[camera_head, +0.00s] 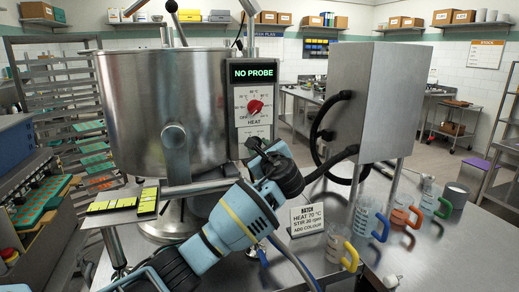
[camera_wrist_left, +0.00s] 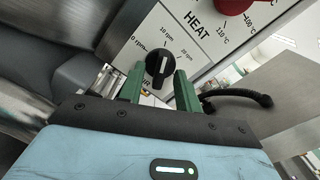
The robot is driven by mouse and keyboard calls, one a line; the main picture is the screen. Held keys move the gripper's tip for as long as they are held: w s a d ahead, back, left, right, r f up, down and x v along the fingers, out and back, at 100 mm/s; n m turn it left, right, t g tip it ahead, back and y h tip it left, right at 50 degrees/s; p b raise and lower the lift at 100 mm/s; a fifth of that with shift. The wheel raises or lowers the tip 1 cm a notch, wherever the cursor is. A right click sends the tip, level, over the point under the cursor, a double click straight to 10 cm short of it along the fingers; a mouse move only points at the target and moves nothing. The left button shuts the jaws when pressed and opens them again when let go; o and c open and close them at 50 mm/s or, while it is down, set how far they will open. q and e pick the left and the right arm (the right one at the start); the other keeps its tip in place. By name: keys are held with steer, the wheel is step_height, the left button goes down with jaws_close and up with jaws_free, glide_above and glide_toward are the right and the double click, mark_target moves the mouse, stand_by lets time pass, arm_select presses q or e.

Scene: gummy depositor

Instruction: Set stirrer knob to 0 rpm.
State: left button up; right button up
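The black stirrer knob (camera_wrist_left: 158,66) shows in the left wrist view, on the white control panel (camera_head: 253,105) below the HEAT scale. Its white line points upward in that view, roughly toward the 10 rpm mark; 0 rpm is to its left and 20 rpm to its right. My left gripper (camera_wrist_left: 160,75) has its two green fingers on either side of the knob, with small gaps visible; I cannot tell whether either touches. My right gripper is not in view.
The red heat knob (camera_head: 255,107) sits just above, under a NO PROBE display (camera_head: 251,73). A steel kettle (camera_head: 165,115) stands left and a steel box (camera_head: 372,100) with black cables right. A batch card (camera_head: 307,219) and several handled jugs (camera_head: 342,250) stand on the table.

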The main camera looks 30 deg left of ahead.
arm_select(q)
steer(key=shift+c, duration=0.4)
jaws_close()
steer(key=shift+n, duration=0.4)
steer(key=n, duration=1.1)
steer(key=shift+n, duration=0.3)
steer(key=shift+o, duration=0.4)
jaws_free()
steer(key=shift+r, duration=0.1)
